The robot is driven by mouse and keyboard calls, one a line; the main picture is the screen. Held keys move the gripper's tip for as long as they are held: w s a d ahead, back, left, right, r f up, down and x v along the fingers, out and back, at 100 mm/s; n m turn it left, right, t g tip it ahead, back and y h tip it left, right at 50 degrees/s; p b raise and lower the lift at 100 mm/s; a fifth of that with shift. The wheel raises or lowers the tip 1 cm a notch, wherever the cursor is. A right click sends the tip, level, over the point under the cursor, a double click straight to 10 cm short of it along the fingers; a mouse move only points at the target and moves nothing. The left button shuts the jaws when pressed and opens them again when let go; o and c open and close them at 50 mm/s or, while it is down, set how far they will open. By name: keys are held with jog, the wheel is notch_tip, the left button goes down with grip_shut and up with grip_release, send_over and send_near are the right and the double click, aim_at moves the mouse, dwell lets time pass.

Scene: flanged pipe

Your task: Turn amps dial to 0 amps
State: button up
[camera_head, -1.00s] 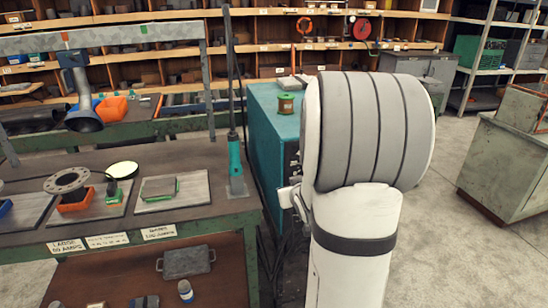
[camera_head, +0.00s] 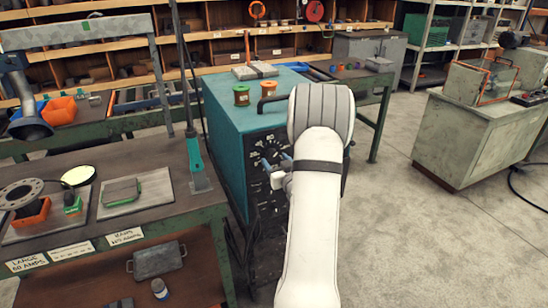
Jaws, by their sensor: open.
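A teal welding machine (camera_head: 228,112) stands beside the workbench, with a black front panel. A round dial (camera_head: 270,150) with white markings is on the upper part of that panel. Its setting is too small to read and it is partly covered. My gripper (camera_head: 277,164) is in front of the panel at the dial's lower edge, with blue-grey fingertips. It is open. My white arm hides the right part of the panel. I cannot tell whether the fingers touch the dial.
The workbench (camera_head: 150,211) at left holds a metal flange (camera_head: 22,192), an orange tray (camera_head: 32,212) and plates. Labels on its edge mention amps. Two spools (camera_head: 241,96) sit on the machine. A grey cabinet (camera_head: 468,135) stands at right. Open floor lies between.

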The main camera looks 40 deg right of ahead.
jog(key=shift+x, duration=0.8)
jog(key=shift+c, duration=0.6)
jog(key=c, duration=0.9)
jog(key=shift+f+b, duration=0.1)
jog(key=shift+b, duration=0.3)
